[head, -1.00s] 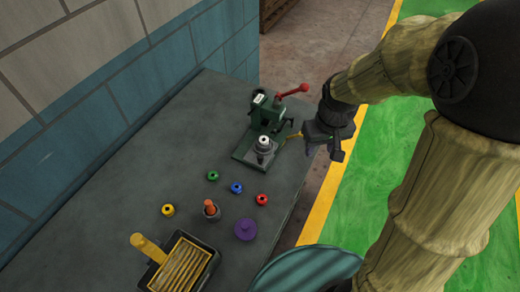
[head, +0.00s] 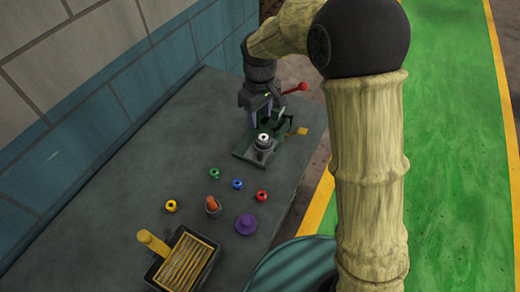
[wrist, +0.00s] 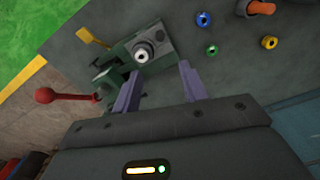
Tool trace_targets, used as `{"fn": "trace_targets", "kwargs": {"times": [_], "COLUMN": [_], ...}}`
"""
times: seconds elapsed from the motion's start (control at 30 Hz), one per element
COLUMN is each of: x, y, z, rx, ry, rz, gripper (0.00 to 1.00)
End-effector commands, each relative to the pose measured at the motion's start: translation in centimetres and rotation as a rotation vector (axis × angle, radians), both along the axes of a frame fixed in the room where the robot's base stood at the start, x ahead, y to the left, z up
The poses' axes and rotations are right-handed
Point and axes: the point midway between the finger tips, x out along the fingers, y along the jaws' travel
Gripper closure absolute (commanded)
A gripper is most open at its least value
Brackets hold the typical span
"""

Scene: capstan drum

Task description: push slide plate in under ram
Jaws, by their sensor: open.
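A green press (head: 283,113) with a red-knobbed lever (head: 295,89) stands on the grey bench. A yellow tab (head: 302,131) sticks out at the right. My gripper (head: 264,115) is open and empty, pointing down beside the press and partly hiding it. In the wrist view its fingers (wrist: 160,84) straddle bare bench below the plate (wrist: 158,38); the left finger overlaps the press in view. The ram is hard to make out, and contact cannot be told.
Green (head: 214,173), blue (head: 237,184), red (head: 261,196) and yellow (head: 171,206) rings lie nearer on the bench. A wall borders the left.

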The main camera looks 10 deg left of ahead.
Motion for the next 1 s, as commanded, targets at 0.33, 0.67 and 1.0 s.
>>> {"fn": "trace_targets", "kwargs": {"times": [0.33, 0.67, 1.0], "x": [-0.1, -0.1, -0.1], "y": [-0.1, -0.1, -0.1], "z": [-4.5, -10.3, -15.7], "rx": [-0.003, -0.002, -0.001], "ry": [0.004, 0.005, 0.002], "rz": [-0.001, 0.0, -0.002], "gripper": [0.57, 0.57, 0.57]}}
